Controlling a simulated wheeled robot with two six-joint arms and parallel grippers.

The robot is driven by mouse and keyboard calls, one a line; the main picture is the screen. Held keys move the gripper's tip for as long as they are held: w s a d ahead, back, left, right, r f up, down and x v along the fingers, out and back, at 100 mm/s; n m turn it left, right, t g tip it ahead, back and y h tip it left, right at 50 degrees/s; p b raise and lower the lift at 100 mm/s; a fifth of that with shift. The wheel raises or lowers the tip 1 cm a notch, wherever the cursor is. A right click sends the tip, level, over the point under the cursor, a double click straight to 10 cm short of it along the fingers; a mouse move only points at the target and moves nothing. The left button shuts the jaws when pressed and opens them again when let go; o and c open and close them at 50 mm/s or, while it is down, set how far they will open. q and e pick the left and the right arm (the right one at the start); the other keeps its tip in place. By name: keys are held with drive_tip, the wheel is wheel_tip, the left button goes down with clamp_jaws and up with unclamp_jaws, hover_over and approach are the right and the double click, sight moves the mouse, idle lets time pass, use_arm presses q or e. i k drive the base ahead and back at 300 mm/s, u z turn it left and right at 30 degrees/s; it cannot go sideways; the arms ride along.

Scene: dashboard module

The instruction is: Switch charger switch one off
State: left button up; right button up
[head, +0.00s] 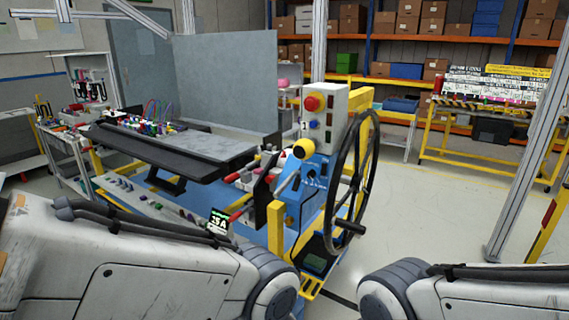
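The dashboard module (190,150) stands left of centre, with a grey panel behind it and colored cables on top. A small dark display (218,222) with white and green characters sits at its front right. Small knobs or switches line its lower front ledge (150,202), too small to tell apart. I cannot tell which is charger switch one, or its position. Neither gripper is in view. Only my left arm (150,265) and my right arm (470,293) show along the bottom edge.
A yellow-framed rack (490,125) is at right. Shelves with boxes line the back. Open floor lies right of the wheel.

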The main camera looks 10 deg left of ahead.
sight(325, 166)
drive_tip(key=k, duration=0.65)
drive_tip(key=u, duration=0.55)
drive_tip(key=i, duration=1.2)
drive_tip(key=z, duration=0.75)
